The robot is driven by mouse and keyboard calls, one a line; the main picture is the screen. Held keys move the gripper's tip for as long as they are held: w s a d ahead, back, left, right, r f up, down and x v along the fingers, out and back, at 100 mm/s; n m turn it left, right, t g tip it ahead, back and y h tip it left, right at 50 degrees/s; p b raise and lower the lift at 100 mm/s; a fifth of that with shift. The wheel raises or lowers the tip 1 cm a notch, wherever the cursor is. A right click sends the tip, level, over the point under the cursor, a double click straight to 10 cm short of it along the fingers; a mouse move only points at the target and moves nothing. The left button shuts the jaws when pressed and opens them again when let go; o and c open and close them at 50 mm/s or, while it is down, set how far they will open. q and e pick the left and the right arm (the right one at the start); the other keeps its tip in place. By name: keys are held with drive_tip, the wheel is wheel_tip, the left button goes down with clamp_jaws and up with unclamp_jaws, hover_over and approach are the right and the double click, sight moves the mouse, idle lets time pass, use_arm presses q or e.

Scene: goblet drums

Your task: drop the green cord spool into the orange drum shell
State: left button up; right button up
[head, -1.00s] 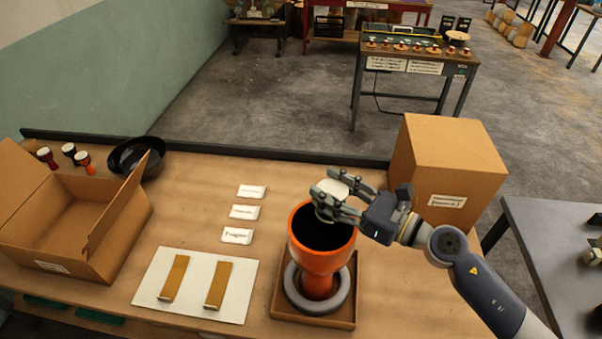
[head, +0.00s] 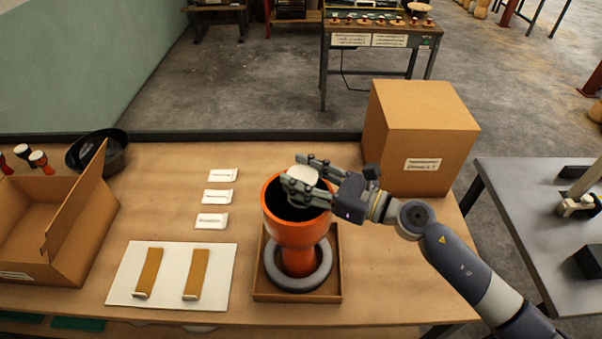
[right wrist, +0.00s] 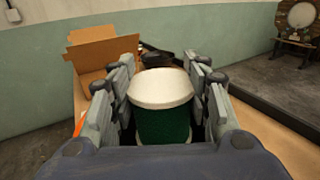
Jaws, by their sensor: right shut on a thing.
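The orange drum shell (head: 295,232) stands upright in a grey ring (head: 270,270) on a shallow brown tray (head: 290,297), its dark mouth facing up. My right gripper (head: 300,180) is over the far part of the shell's mouth. It is shut on the green cord spool, whose pale round end (head: 303,174) shows between the fingers in the head view. In the right wrist view the spool has a white flange (right wrist: 161,88) on top and green cord (right wrist: 163,125) below, between the fingers. My left gripper is not in view.
A large closed cardboard box (head: 420,135) stands right of the gripper. An open carton (head: 50,215), a black bowl (head: 100,152) and small drums (head: 38,160) are at left. A white mat (head: 170,275) with two tan strips and several white packets (head: 217,196) lie between.

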drive_tip(key=o, duration=1.1)
drive_tip(key=shift+o, duration=0.6)
drive_tip(key=shift+d, duration=0.2)
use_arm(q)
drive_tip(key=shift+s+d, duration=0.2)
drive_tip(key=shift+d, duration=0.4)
use_arm(e)
drive_tip(key=v, duration=1.1)
drive_tip(key=shift+s+d, duration=0.25)
